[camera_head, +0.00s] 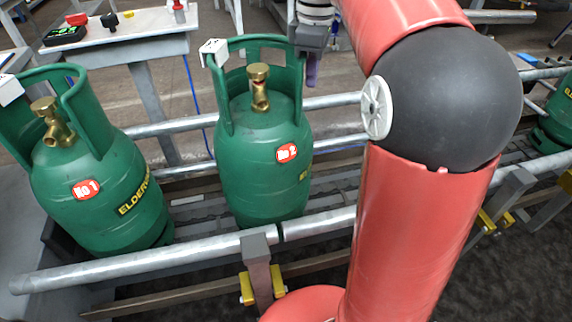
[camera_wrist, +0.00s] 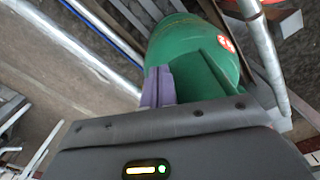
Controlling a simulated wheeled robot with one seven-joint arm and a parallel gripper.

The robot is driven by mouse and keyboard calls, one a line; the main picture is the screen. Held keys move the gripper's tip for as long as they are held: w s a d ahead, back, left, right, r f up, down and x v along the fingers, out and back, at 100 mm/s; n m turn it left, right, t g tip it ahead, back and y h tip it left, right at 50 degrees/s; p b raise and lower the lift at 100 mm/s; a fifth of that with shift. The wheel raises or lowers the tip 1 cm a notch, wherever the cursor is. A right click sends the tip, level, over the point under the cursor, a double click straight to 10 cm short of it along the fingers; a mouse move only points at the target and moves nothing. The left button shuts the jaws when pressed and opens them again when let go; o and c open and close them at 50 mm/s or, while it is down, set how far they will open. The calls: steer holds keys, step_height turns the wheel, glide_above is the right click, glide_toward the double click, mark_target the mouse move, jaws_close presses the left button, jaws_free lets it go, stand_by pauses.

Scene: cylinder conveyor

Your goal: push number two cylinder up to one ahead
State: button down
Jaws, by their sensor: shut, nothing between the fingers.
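The number two cylinder (camera_head: 262,160) is green with a brass valve and a red "No 2" label. It stands upright on the conveyor in the middle of the head view. The number one cylinder (camera_head: 105,190), with a red "No 1" label, stands to its left with a visible gap between them. My gripper (camera_head: 312,72) is at the upper right side of cylinder two, beside its collar, purple fingers together and empty. In the wrist view the fingers (camera_wrist: 158,85) lie against the background of the green cylinder body (camera_wrist: 185,45). I cannot tell whether they touch it.
Metal guide rails (camera_head: 185,255) run along both sides of the conveyor. Another green cylinder (camera_head: 560,115) shows at the right edge, partly cut off. A white-topped table (camera_head: 135,25) with small items stands behind at the left. My red arm covers part of the conveyor.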

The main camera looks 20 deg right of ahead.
steer(key=p, duration=0.4)
glide_above(241, 111)
steer(key=a, duration=0.1)
steer(key=shift+a+f, duration=0.2)
steer(key=shift+f, duration=0.45)
steer(key=shift+d, duration=0.15)
stand_by(0.9)
steer(key=shift+d, duration=0.5)
step_height(241, 111, up, 3)
steer(key=shift+w+f+p, duration=0.15)
steer(key=shift+p, duration=1.05)
step_height(241, 111, up, 9)
steer(key=shift+f, duration=0.15)
